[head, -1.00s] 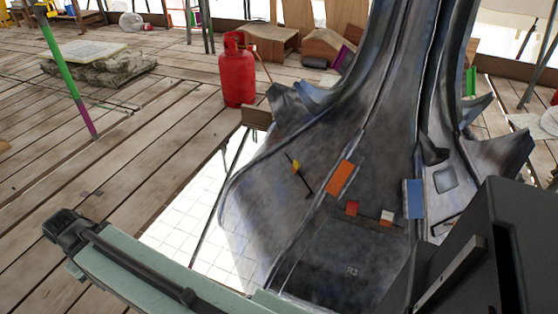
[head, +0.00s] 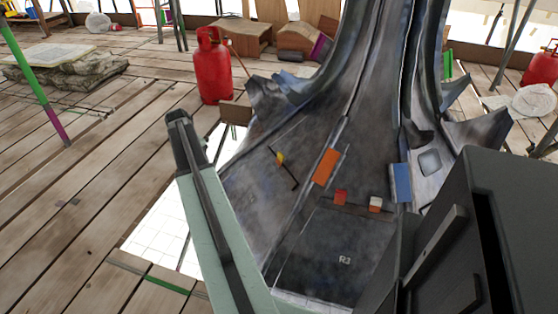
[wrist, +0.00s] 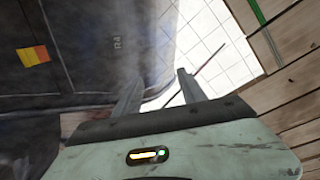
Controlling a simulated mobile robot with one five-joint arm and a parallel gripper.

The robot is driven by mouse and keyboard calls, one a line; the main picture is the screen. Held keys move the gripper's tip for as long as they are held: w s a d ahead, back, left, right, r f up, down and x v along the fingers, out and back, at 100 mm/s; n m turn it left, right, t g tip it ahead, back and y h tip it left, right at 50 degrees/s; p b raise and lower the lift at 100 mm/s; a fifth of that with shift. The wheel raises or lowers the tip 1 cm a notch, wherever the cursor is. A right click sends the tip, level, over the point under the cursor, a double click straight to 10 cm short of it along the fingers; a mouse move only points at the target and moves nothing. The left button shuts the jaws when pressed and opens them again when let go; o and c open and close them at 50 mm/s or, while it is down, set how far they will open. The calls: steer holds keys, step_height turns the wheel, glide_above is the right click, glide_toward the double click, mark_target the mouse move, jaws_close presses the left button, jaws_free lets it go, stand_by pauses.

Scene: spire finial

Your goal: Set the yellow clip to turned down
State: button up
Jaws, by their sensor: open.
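The yellow clip (head: 280,158) is a small piece beside a thin dark rod (head: 289,178) on the left part of the grey curved metal structure (head: 255,190) in the head view. It is too small to tell which way it is turned. The wrist view shows a dark panel marked R4 (wrist: 117,45), and the clip cannot be made out there. In the head view my arm reaches up left of the clip; the fingers cannot be made out.
Right of the clip sit an orange plate (head: 326,168), a red block (head: 341,197), a white-topped block (head: 376,204) and a blue plate (head: 402,183). An orange-and-yellow patch (wrist: 33,56) shows in the wrist view. A red gas bottle (head: 212,68) stands behind. Plank floor (head: 80,200) at left is open.

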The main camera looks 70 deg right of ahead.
steer(key=s+d+f+m, duration=0.1)
steer(key=s+d, duration=0.6)
steer(key=d, duration=0.2)
steer(key=s+d+m, duration=0.1)
steer(key=s+d, duration=0.5)
steer(key=d, duration=0.3)
steer(key=g+b, duration=0.1)
glide_above(280, 155)
steer(key=w+a, duration=0.1)
steer(key=shift+m, duration=0.4)
steer(key=f+b, duration=0.5)
steer(key=s+d+f+b, duration=0.1)
steer(key=f+b, duration=0.2)
steer(key=shift+d, duration=0.1)
steer(key=shift+r, duration=0.1)
